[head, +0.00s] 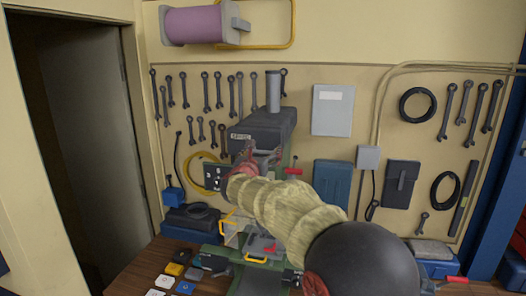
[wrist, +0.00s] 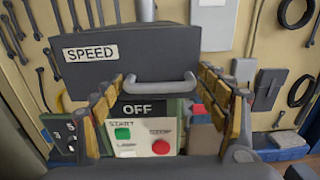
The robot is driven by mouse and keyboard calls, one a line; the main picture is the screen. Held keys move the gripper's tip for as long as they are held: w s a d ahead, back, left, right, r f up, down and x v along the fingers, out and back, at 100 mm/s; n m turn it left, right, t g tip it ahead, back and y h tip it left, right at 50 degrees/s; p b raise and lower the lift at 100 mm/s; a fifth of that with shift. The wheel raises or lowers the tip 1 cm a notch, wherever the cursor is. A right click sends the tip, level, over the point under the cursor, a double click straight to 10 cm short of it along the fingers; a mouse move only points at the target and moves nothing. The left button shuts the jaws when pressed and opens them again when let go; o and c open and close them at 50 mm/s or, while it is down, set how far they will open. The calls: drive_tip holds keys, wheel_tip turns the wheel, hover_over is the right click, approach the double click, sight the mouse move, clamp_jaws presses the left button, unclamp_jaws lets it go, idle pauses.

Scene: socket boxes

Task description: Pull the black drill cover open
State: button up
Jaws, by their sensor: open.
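The black drill cover (head: 262,127) is a dark box on top of the drill press, with a SPEED label on its front. In the wrist view the cover (wrist: 150,52) shows close up, with a grey bar handle (wrist: 161,86) at its lower front edge. The cover looks closed. My gripper (wrist: 162,82) is open, with its yellow-padded fingers on either side of the handle. I cannot tell whether either finger touches the handle. In the head view my gripper (head: 262,158) is in front of the cover, and my arm hides much of the drill below.
Below the handle is a panel with an OFF sign (wrist: 138,110), a green start button (wrist: 122,133) and a red button (wrist: 161,147). A grey post (head: 273,90) rises behind the cover. Wrenches hang on the wall. Small blocks lie on the wooden bench (head: 130,272).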

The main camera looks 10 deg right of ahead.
drive_tip(key=shift+c, duration=1.4)
drive_tip(key=c, duration=1.1)
drive_tip(key=shift+a, duration=0.1)
